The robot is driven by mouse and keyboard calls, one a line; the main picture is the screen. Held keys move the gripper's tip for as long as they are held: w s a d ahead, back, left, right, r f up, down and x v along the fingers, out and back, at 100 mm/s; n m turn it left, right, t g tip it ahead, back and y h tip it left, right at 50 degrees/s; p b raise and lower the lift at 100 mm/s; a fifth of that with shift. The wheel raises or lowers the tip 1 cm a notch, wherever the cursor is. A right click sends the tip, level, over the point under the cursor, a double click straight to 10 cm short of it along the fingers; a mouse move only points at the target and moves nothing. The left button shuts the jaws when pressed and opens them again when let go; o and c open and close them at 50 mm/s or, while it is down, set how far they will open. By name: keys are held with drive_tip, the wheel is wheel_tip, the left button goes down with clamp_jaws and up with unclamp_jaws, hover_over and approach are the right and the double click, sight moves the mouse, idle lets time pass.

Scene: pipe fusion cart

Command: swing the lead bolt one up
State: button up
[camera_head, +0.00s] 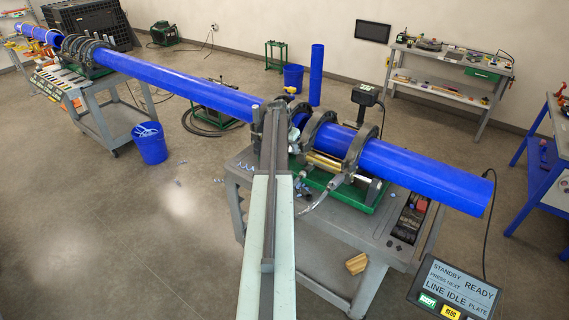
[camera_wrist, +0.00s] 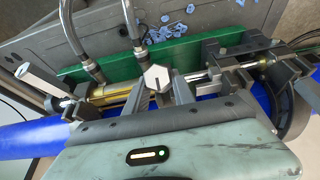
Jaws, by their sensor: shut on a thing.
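In the wrist view a pale hexagonal bolt head (camera_wrist: 157,77) sits between the two fingertips of my gripper (camera_wrist: 159,82). The fingers are shut on the bolt, which appears to be the lead bolt. It lies beside the fusion clamp, over the green base (camera_wrist: 120,63) and near a brass-coloured rod (camera_wrist: 104,95). How far the bolt is tilted is hard to tell. In the head view my arm runs up to the clamp (camera_head: 322,130) around the blue pipe (camera_head: 412,172), and it hides the fingertips and bolt.
Two hoses (camera_wrist: 137,20) reach the clamp close to my gripper. The grey cart (camera_head: 335,228) carries the clamp, with blue shavings (camera_wrist: 172,30) on its top. A status screen (camera_head: 457,290) stands at the front right. A second cart (camera_head: 88,95) supports the pipe at left.

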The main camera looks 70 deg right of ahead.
drive_tip(key=shift+s+d+r, duration=0.2)
drive_tip(key=shift+d+r, duration=0.2)
drive_tip(key=shift+s+d+r+p, duration=0.3)
drive_tip(key=shift+d+r+p, duration=0.5)
drive_tip(key=shift+d+p, duration=0.15)
drive_tip(key=shift+s+d+r+p, duration=0.1)
drive_tip(key=shift+d+r+p, duration=0.3)
drive_tip(key=shift+d, duration=0.1)
drive_tip(key=shift+s+d+r, duration=0.2)
drive_tip(key=shift+d, duration=0.4)
